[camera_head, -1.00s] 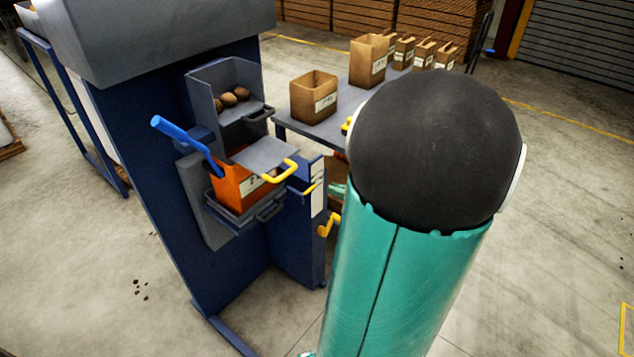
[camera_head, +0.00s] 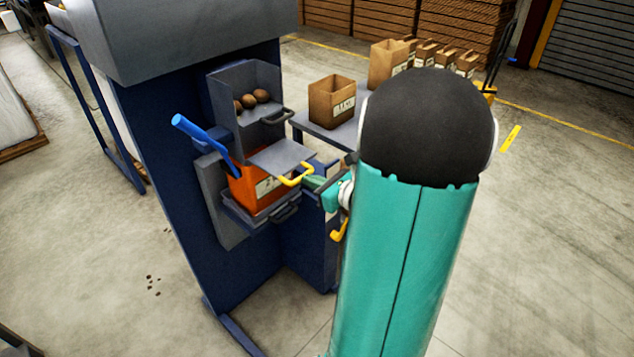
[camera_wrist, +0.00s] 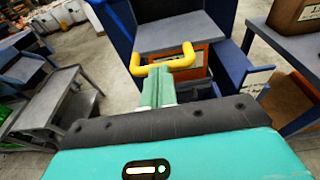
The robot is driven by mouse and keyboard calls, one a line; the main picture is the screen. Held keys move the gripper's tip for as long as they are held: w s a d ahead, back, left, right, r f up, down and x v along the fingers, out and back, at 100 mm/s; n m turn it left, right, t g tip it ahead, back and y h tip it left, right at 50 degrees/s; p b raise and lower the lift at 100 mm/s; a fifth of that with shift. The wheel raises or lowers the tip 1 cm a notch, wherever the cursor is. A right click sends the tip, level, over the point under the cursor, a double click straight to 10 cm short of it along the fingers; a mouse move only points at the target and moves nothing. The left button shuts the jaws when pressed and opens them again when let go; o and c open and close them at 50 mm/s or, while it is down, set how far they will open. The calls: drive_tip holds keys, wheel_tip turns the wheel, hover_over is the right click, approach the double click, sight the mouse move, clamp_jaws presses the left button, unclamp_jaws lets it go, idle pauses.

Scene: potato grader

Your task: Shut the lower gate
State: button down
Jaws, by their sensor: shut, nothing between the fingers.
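The lower gate is a flat grey plate (camera_head: 283,155) with a yellow handle (camera_head: 298,174), and it sticks out from the blue grader above an orange box (camera_head: 252,190). In the wrist view the plate (camera_wrist: 172,34) and handle (camera_wrist: 186,62) lie straight ahead of my fingers. My gripper (camera_head: 312,183) is shut and empty, with green fingertips close to the handle's front. In the wrist view the gripper (camera_wrist: 156,72) meets the handle's bar near its left-middle; I cannot tell whether they touch. My arm hides part of the gripper in the head view.
Above is a bin with several potatoes (camera_head: 252,100) and a dark handle (camera_head: 277,117). A blue lever (camera_head: 198,133) rises left of the orange box. A table (camera_head: 335,135) with paper bags (camera_head: 332,102) stands behind right. Open floor lies left and right.

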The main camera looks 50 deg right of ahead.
sight(275, 160)
drive_tip(key=x, duration=0.4)
drive_tip(key=r+x, duration=0.1)
drive_tip(key=x, duration=0.2)
drive_tip(key=r+x, duration=0.1)
drive_tip(key=x, duration=0.3)
drive_tip(key=shift+w+d+r, duration=0.1)
drive_tip(key=shift+w+d, duration=0.05)
drive_tip(key=shift+w, duration=0.45)
drive_tip(key=shift+w+r, duration=0.1)
drive_tip(key=shift+r, duration=0.05)
drive_tip(key=shift+w, duration=0.15)
